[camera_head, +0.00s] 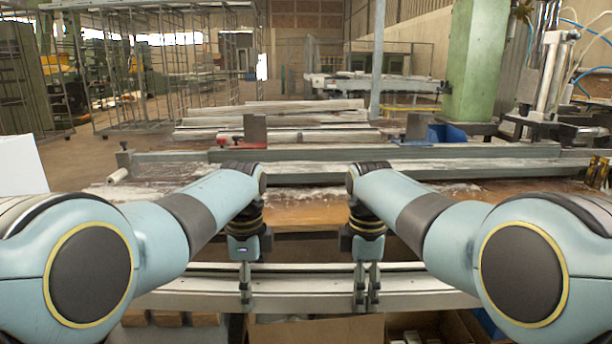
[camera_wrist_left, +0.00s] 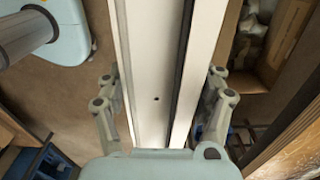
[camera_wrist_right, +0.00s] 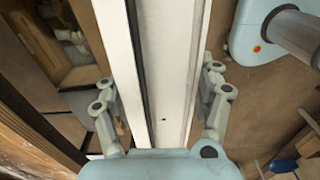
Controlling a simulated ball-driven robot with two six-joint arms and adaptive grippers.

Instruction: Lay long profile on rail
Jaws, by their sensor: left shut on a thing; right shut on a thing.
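The long profile (camera_head: 305,284) is a pale, grooved bar lying crosswise in front of the bench, low in the head view. My left gripper (camera_head: 245,284) is shut on it left of the middle, and my right gripper (camera_head: 367,284) is shut on it right of the middle. In the left wrist view the profile (camera_wrist_left: 152,60) runs between the two fingers; in the right wrist view the profile (camera_wrist_right: 172,70) does the same. A long grey rail (camera_head: 450,153) runs across the bench behind my arms, apart from the profile. My forearms hide parts of the rail.
Upright dark plates (camera_head: 416,126) stand behind the rail, near red (camera_head: 228,139) and blue (camera_head: 446,134) parts. A brown bench top (camera_head: 310,216) lies between rail and profile. Below the profile are open boxes (camera_head: 315,330) and wooden blocks. A green column (camera_head: 475,60) stands behind at right.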

